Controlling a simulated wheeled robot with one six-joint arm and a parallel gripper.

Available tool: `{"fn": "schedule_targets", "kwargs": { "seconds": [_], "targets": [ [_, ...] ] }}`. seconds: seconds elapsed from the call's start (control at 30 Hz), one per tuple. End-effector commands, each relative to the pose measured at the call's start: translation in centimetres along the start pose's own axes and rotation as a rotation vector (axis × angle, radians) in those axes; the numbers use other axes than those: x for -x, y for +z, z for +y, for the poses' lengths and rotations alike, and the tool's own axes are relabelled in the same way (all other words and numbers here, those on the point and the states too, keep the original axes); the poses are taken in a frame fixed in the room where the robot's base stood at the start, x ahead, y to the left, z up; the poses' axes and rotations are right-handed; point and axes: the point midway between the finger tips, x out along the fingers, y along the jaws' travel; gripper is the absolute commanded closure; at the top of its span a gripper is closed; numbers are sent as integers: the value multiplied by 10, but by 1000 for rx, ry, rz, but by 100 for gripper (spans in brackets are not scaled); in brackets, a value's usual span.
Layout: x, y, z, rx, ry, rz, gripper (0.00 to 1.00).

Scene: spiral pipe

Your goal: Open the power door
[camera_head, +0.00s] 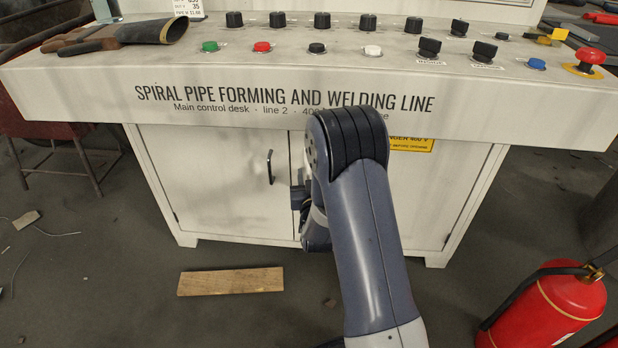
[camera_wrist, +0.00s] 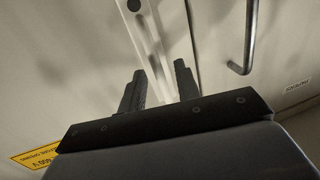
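The desk cabinet has a left door (camera_head: 215,180) and a right door (camera_head: 430,190), both looking shut. The left door has a dark bar handle (camera_head: 269,167), which also shows at the right of the wrist view (camera_wrist: 247,40). My gripper (camera_wrist: 160,72) is in front of the cabinet near the seam between the doors, its two dark fingers apart. A pale bar with a dark round spot (camera_wrist: 150,35) runs between the fingers in the wrist view; I cannot tell whether they touch it. My arm hides much of the right door in the head view.
The control desk front (camera_head: 90,100) overhangs the doors. A wooden plank (camera_head: 231,280) lies on the floor before the left door. A red fire extinguisher (camera_head: 550,312) stands at right.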

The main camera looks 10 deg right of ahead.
Motion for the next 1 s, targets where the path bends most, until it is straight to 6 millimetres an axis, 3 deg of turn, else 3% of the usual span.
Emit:
{"fn": "schedule_targets", "kwargs": {
  "seconds": [0.1, 0.47, 1.0],
  "targets": [
    [0, 0, 0, 0, 0, 0, 70],
    [0, 0, 0, 0, 0, 0, 100],
    [1, 0, 1, 0, 0, 0, 100]
  ]
}}
